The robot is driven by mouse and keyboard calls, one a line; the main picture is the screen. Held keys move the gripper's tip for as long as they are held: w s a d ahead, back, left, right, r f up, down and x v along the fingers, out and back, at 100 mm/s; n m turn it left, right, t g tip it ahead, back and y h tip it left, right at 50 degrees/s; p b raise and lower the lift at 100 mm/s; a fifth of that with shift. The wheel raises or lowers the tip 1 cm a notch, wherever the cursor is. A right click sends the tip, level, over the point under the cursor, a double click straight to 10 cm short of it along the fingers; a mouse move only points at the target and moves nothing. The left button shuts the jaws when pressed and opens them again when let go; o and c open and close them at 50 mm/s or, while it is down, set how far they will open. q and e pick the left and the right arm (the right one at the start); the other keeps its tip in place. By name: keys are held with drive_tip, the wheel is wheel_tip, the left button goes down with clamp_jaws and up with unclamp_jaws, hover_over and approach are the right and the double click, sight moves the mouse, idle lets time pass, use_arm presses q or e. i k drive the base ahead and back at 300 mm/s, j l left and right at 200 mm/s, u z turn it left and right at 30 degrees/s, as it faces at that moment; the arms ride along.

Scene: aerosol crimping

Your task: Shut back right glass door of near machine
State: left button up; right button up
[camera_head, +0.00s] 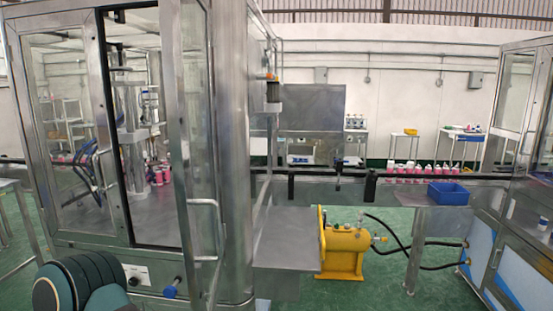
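The near machine (238,150) is a tall steel cabinet with glass doors at the left. One framed glass door (193,120) stands swung open on its right side, seen nearly edge-on, with a bar handle (190,232) low on it. Beside it, a left glass door (65,140) looks shut. The opening between them shows the steel mechanism (131,130) and pink-based cans inside. I cannot tell from this view alone whether the open door is the back right one. A rounded dark teal link of my arm shows at the bottom left. Neither gripper is in view.
A steel shelf (290,240) juts from the near machine's right side, with a yellow pump (345,248) beside it. A blue bin (448,193) sits on a stand. Another glass-doored machine (515,190) is at the right. Green floor is open between; black hoses cross part of it.

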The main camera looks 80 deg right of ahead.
sight(198, 40)
drive_tip(key=l+z, duration=0.35)
drive_tip(key=z, duration=0.15)
drive_tip(key=l+z, duration=0.5)
drive_tip(key=j, duration=0.1)
